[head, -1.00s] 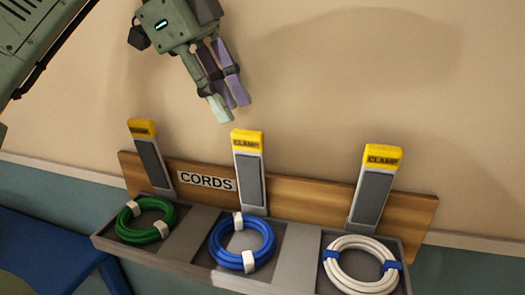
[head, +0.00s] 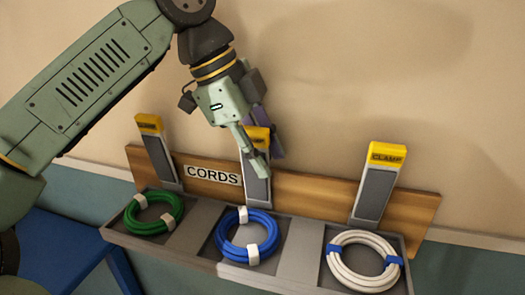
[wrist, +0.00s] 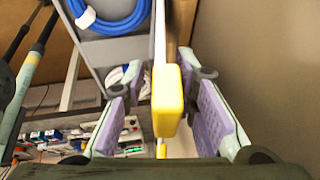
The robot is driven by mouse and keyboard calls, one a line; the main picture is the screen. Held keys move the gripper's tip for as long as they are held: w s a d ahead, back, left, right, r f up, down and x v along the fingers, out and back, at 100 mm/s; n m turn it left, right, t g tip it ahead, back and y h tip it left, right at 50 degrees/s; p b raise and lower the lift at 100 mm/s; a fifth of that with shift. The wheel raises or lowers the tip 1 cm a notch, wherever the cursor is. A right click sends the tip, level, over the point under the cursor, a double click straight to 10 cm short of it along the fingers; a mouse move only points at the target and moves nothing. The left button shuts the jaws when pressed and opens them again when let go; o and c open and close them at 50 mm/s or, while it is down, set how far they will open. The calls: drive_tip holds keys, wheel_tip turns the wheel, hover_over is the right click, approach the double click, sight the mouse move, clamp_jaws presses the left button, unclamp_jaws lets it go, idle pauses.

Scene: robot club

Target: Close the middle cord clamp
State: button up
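The middle cord clamp (head: 257,192) is a grey lever with a yellow tip, standing raised behind the blue cord coil (head: 226,246). My gripper (head: 270,158) is at its upper end and hides part of it. In the wrist view, the clamp's yellow tip (wrist: 167,100) lies between the two purple-padded fingers of my gripper (wrist: 170,88).
The left clamp (head: 160,160) stands raised behind a green coil (head: 134,221). The right clamp (head: 372,195) stands raised behind a white coil (head: 340,272). The grey tray (head: 298,250) holds the coils below a wooden board (head: 310,190) with a CORDS label (head: 213,175). The wall is close behind.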

clamp_jaws()
idle(0.7)
